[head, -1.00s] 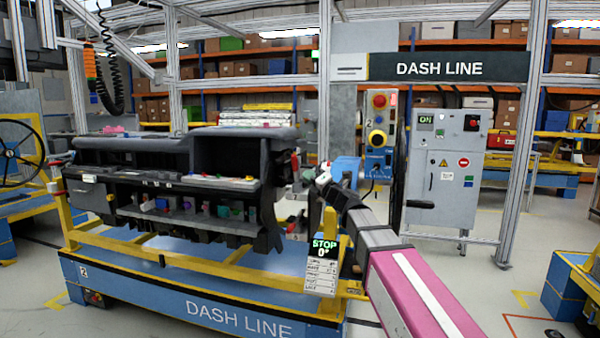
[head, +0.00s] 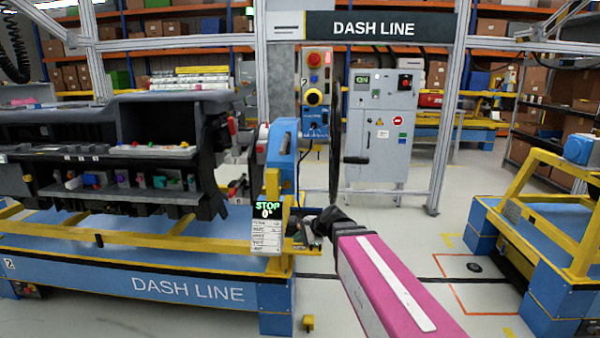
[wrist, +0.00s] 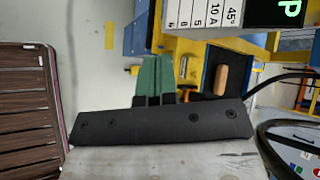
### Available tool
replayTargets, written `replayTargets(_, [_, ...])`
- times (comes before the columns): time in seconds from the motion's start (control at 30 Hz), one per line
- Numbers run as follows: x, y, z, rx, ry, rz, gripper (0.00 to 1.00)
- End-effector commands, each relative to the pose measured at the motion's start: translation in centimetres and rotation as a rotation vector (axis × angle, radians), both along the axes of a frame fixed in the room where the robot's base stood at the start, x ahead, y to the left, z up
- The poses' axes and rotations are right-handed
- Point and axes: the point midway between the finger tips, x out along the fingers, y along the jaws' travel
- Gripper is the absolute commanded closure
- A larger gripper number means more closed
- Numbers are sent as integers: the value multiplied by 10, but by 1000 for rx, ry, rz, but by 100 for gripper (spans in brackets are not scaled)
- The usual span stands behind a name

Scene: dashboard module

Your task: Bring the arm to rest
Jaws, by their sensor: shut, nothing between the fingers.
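My arm's pink link (head: 385,285) reaches in from the lower right in the head view, ending in a dark wrist beside the cart's right end. My gripper shows in the wrist view (wrist: 158,80) as two green fingers pressed together, with nothing between them. In the head view its fingertips are too small to make out. The dark dashboard module (head: 110,150) rests on the blue and yellow cart (head: 120,285), apart from my arm.
A small holder with a wooden-handled tool (wrist: 221,80) lies near my fingers. A black hoop (head: 335,120) stands behind my wrist. A grey cabinet (head: 380,130) is behind. Another blue and yellow cart (head: 545,235) is at right, with open floor between.

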Motion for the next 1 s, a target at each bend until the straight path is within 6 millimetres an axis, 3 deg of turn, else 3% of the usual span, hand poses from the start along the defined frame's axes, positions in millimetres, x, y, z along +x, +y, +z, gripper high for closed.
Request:
replayTargets(0.03, [-13, -20, -23, -112, -30, 77, 100])
replayTargets(0.2, [-54, -87, -88, -488, -104, 426, 100])
replayTargets(0.4, [-100, -157, -136, -778, -96, 836, 100])
replayTargets(0.5, [-115, -178, -147, -848, -80, 977, 100])
replayTargets(0.67, [-124, -193, -153, -892, -66, 1076, 100])
replayTargets(1.0, [-123, -193, -153, -893, -68, 1081, 100])
